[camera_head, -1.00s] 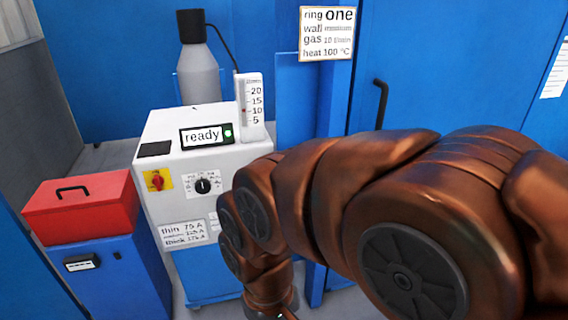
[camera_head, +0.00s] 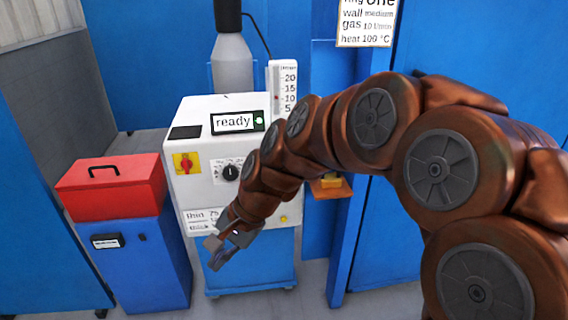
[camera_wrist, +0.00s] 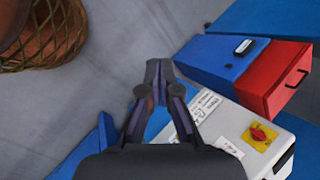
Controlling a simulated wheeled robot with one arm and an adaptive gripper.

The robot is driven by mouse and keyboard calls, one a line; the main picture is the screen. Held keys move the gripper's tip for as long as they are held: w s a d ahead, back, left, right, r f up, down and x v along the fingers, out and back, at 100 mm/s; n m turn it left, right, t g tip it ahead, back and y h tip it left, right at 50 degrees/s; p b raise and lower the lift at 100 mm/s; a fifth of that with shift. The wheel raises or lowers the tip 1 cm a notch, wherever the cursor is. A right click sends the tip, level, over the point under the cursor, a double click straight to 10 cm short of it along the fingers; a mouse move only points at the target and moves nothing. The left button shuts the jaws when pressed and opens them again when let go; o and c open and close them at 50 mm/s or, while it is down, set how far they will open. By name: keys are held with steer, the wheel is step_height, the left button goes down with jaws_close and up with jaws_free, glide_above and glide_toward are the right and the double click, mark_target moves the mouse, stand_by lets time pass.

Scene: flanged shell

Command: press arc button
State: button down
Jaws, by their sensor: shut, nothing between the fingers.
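The white welding machine (camera_head: 205,165) stands on a blue base, its screen (camera_head: 236,122) reading "ready" beside a lit green lamp. Its front carries a red switch on a yellow plate (camera_head: 187,163) and a black dial (camera_head: 230,172). A small yellow button (camera_head: 283,218) shows low on the front's right side; I cannot read a label that marks it as the arc button. My gripper (camera_head: 217,257) is shut and empty, pointing down in front of the machine's lower left front, apart from the button. In the wrist view my gripper (camera_wrist: 160,75) has its fingertips together.
A red toolbox (camera_head: 110,187) sits on a blue cabinet (camera_head: 145,265) left of the machine. A grey gas bottle (camera_head: 232,65) stands behind it. A yellow item on a small shelf (camera_head: 330,187) is to the right. A woven basket-like thing (camera_wrist: 40,45) shows at upper left.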

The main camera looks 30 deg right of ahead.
steer(key=w+d+f+m+t+y+b, duration=0.1)
steer(key=w+d+m+t+b, duration=0.15)
steer(key=w+d+m, duration=0.45)
steer(key=w+d+m+t+b, duration=0.1)
steer(key=w+d+m+t, duration=0.3)
steer(key=w, duration=0.5)
steer(key=w+d+f+m+t+h+b, duration=0.1)
steer(key=w+d+f+m, duration=0.1)
steer(key=d+m, duration=0.4)
steer(key=w+d+f+m+t+h+b, duration=0.1)
steer(key=w+d+m, duration=0.3)
steer(key=d, duration=1.1)
steer(key=f+m+t+h, duration=0.1)
steer(key=m, duration=0.2)
steer(key=shift+f+m+h, duration=0.3)
steer(key=shift+f, duration=0.1)
steer(key=shift+w+d, duration=0.1)
steer(key=shift+w, duration=0.05)
steer(key=w+d+p, duration=0.1)
steer(key=w+d, duration=0.2)
steer(key=w, duration=0.4)
steer(key=shift+w+p, duration=0.35)
steer(key=shift+w, duration=0.05)
